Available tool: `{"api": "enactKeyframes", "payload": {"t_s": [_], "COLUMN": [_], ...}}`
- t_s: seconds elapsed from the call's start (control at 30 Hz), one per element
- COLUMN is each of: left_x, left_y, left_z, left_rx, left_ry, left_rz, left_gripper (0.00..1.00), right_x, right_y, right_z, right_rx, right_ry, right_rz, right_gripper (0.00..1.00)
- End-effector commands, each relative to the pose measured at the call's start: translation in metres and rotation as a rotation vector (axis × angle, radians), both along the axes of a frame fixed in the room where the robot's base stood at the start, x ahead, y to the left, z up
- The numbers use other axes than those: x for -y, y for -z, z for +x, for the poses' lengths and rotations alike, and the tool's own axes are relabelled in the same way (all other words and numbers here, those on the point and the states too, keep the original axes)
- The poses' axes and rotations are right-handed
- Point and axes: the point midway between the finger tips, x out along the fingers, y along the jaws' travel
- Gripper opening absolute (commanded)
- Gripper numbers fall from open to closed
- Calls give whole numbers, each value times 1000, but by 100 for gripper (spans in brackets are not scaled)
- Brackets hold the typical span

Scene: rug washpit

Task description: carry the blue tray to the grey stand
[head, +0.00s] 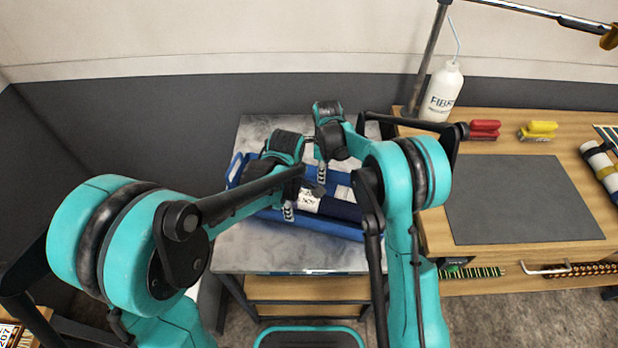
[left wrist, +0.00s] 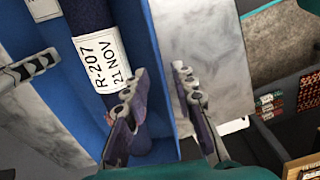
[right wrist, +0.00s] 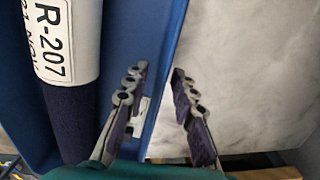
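The blue tray (head: 322,226) lies on a grey marbled top (head: 280,255) of a low table with a wooden shelf. It holds dark blue rolls with white labels, one reading R-207 (left wrist: 100,62). My left gripper (head: 288,212) is open, its fingers on either side of the tray's wall (left wrist: 163,75) in the left wrist view. My right gripper (head: 321,175) is open, with the tray's other wall (right wrist: 160,70) between its fingers in the right wrist view. Neither gripper visibly clamps the wall. My arms hide part of the tray. I cannot tell whether this table is the grey stand.
A wooden bench (head: 520,262) stands at right with a dark mat (head: 520,200), a white bottle (head: 441,92), and red (head: 484,130) and yellow (head: 538,131) items. A dark wall panel (head: 200,110) runs behind. Bare marbled top shows in front of the tray.

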Motion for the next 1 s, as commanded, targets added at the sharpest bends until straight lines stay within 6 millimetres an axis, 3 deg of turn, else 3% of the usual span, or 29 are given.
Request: {"api": "enactKeyframes", "payload": {"t_s": [0.2, 0.47, 0.8, 1.0], "left_x": [0, 0, 0, 0], "left_y": [-40, -54, -54, -54], "left_z": [0, 0, 0, 0], "left_rx": [0, 0, 0, 0], "left_ry": [0, 0, 0, 0], "left_rz": [0, 0, 0, 0], "left_gripper": [26, 26, 26, 26], "right_x": [0, 0, 0, 0], "right_y": [0, -10, -80, -110], "right_z": [0, 0, 0, 0], "right_rx": [0, 0, 0, 0], "right_ry": [0, 0, 0, 0], "right_rz": [0, 0, 0, 0], "right_gripper": [26, 26, 26, 26]}}
